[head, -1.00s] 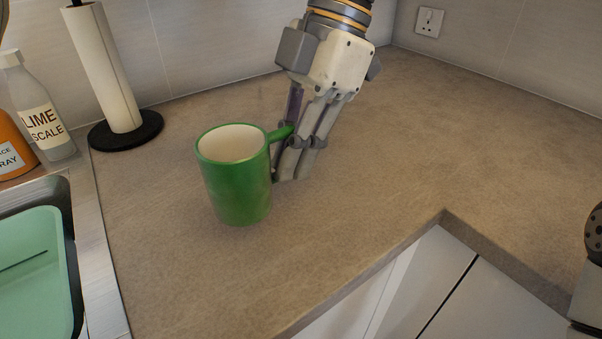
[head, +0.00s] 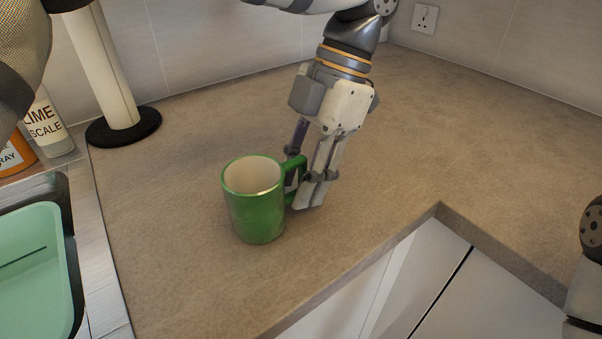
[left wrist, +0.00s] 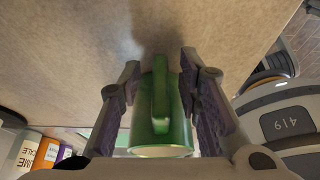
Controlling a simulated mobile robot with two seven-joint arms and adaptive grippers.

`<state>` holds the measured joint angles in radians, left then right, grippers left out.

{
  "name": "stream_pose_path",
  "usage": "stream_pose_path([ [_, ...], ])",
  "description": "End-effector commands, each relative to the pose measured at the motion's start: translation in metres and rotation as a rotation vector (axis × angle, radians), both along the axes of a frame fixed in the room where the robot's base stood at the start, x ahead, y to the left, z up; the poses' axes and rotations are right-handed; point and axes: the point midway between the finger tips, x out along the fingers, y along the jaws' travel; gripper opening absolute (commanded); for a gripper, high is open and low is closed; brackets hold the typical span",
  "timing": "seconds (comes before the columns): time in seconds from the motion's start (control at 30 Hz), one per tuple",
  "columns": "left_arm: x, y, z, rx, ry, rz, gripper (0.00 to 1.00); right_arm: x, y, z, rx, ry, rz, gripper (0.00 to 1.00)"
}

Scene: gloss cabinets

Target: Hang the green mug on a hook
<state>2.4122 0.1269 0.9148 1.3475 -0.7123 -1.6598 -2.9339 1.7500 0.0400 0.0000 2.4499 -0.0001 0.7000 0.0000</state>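The green mug (head: 254,212), with a pale inside, is upright and appears to stand on the brown counter (head: 400,130). Its handle points right, toward my left gripper (head: 304,188). The gripper's fingers are spread around the handle side. In the left wrist view the mug (left wrist: 161,125) shows between the two fingers of the gripper (left wrist: 160,108), handle in the middle, with gaps to both purple pads. No hook shows in any view. My right gripper is not in view; only part of my right arm shows at the right edge.
A paper towel roll (head: 105,70) on a black base stands behind left. A white bottle (head: 47,125) and an orange bottle (head: 17,155) stand by the sink with a green basin (head: 30,260). The counter has an inner corner edge (head: 440,208) at front right. The counter's right side is clear.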

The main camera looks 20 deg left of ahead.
Motion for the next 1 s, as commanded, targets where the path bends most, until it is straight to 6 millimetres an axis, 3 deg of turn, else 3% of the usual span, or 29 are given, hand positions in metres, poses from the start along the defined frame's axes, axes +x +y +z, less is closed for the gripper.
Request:
stream_pose_path([
  [0.2, 0.003, -0.002, 0.007, -0.001, -0.001, 0.002, 0.32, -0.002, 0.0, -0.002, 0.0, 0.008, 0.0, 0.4],
  [0.4, 0.017, -0.012, 0.044, 0.0, 0.004, 0.001, 0.32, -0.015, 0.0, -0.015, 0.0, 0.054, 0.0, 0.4],
  [0.6, 0.023, -0.018, 0.068, -0.001, 0.005, 0.001, 0.32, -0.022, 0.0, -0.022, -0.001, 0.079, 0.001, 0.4],
  [1.0, 0.023, -0.018, 0.072, 0.001, 0.002, 0.0, 0.32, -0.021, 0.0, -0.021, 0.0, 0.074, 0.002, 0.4],
])
